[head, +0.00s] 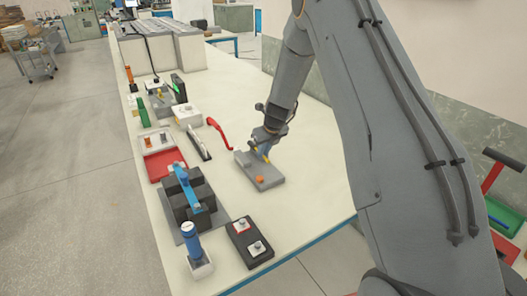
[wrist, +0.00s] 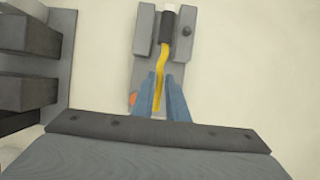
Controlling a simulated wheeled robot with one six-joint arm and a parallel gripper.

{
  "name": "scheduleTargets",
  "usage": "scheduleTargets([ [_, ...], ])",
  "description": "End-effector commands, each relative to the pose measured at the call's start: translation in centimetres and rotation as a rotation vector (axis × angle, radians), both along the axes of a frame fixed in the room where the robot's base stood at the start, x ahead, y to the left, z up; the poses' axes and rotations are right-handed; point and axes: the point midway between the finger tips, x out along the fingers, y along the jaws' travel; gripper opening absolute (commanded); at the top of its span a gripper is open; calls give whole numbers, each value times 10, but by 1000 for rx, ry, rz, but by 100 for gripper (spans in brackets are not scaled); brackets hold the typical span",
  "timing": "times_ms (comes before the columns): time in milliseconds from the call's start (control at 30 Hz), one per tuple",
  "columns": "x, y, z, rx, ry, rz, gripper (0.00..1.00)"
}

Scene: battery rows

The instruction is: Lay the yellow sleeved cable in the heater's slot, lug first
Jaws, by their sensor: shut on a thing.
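My gripper (wrist: 161,98) is shut on the cable's near part, over the block's near end. In the head view, the grey block (head: 268,184) lies below my gripper (head: 263,152), which mostly hides the cable.
An orange knob (head: 260,179) sits on the block's near end. Left of it are a red-handled tool (head: 216,129), a red tray (head: 172,157), a dark battery rack (head: 178,203) and a black two-terminal box (head: 242,232). The bench right of the block is clear.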

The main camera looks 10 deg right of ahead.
Motion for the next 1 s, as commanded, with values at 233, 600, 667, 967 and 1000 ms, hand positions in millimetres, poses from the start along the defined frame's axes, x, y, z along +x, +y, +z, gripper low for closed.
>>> scheduleTargets([
  [233,0,1,-14,1,-1,1,0],
  [600,0,1,-42,1,0,0,0],
  [667,0,1,-46,1,0,1,0],
  [967,0,1,-63,0,0,2,0],
  [1000,0,1,-64,0,0,2,0],
])
